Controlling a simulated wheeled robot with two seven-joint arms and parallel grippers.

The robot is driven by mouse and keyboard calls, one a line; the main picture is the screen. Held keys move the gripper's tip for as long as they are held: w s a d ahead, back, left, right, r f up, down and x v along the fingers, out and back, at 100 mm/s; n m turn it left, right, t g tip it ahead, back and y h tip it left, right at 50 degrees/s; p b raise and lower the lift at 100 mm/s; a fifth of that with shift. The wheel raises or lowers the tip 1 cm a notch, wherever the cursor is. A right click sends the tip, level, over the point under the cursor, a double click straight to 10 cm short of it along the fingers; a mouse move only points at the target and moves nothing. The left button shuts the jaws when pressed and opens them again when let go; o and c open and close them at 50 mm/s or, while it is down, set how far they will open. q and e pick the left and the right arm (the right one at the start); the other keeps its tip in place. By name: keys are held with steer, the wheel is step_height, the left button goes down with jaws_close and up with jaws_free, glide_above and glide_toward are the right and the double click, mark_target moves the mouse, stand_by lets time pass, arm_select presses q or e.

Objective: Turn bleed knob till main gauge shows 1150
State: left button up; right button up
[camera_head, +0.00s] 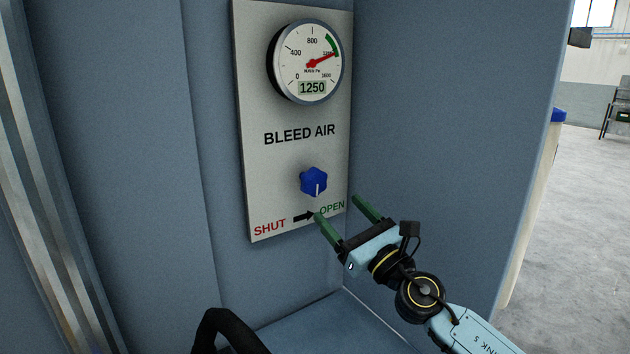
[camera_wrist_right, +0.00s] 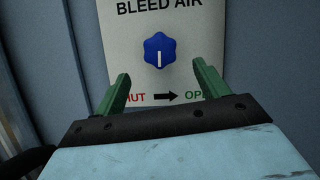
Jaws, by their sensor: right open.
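The blue bleed knob (camera_head: 313,182) sits on a grey panel (camera_head: 262,180) marked BLEED AIR, with a white pointer line hanging roughly straight down. The main gauge (camera_head: 306,62) above it reads 1250 on its display, and its red needle points to the upper right by the green band. My right gripper (camera_head: 340,206) is open and empty, below and to the right of the knob in the head view. In the right wrist view the knob (camera_wrist_right: 160,50) shows beyond and between the two green fingers (camera_wrist_right: 162,82), apart from them. My left gripper is not in view.
Below the knob, SHUT is at left and OPEN at right, with a black arrow (camera_head: 303,217) pointing to OPEN. Blue walls (camera_head: 440,110) stand on both sides of the panel, forming a corner. A blue ledge (camera_head: 330,325) lies below. Open floor (camera_head: 580,230) shows at far right.

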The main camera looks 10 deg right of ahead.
mark_target(318, 186)
steer(key=x, duration=1)
steer(key=shift+s, duration=0.1)
steer(key=c, duration=0.9)
